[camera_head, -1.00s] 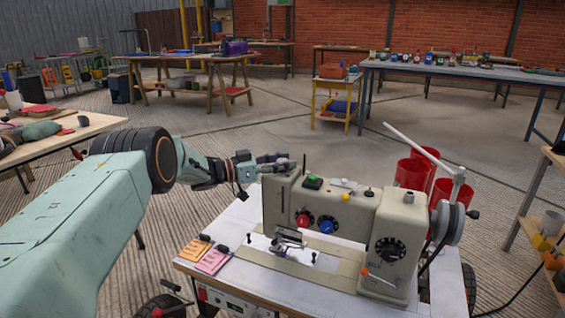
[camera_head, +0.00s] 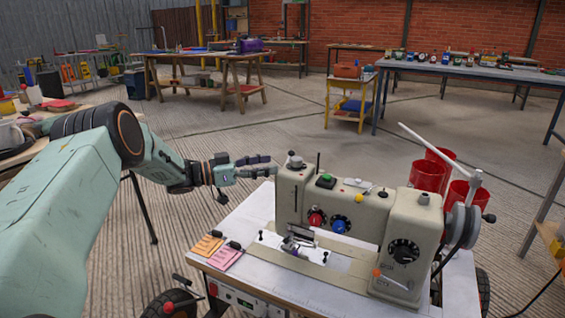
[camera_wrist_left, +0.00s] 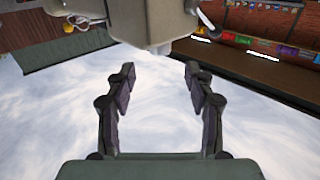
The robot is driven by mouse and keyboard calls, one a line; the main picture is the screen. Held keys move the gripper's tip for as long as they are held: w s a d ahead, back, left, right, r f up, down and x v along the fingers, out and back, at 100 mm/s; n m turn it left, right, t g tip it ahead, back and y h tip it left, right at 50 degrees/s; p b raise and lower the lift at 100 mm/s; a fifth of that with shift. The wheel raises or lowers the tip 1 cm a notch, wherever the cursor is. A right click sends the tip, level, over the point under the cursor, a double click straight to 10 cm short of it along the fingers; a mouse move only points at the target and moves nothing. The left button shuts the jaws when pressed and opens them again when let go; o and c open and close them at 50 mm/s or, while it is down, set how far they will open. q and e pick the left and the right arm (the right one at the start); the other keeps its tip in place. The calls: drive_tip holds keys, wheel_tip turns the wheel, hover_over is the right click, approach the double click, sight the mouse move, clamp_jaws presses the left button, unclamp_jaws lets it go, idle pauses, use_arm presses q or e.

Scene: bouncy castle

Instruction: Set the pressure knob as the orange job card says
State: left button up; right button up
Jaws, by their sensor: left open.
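A beige sewing machine (camera_head: 348,205) stands on a white-topped table. A grey round knob (camera_head: 296,161) sits on top of its left end. A red knob (camera_head: 316,218) and a blue knob (camera_head: 339,226) are on its front, and a black dial (camera_head: 403,251) is on the right column. I cannot read which is the pressure knob. The orange job card (camera_head: 207,245) lies at the table's left beside a pink card (camera_head: 226,258); their text is too small. My left gripper (camera_head: 273,167) is open and empty, just left of the grey knob. In the left wrist view its fingers (camera_wrist_left: 160,70) are apart below the beige machine body (camera_wrist_left: 143,22).
A handwheel (camera_head: 463,228) and a pale lever stick up at the machine's right, before red bins (camera_head: 427,177). A thin post rises behind the grey knob. Workbenches (camera_head: 205,58) stand far back.

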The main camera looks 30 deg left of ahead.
use_arm(q)
drive_tip(key=shift+v, duration=1.35)
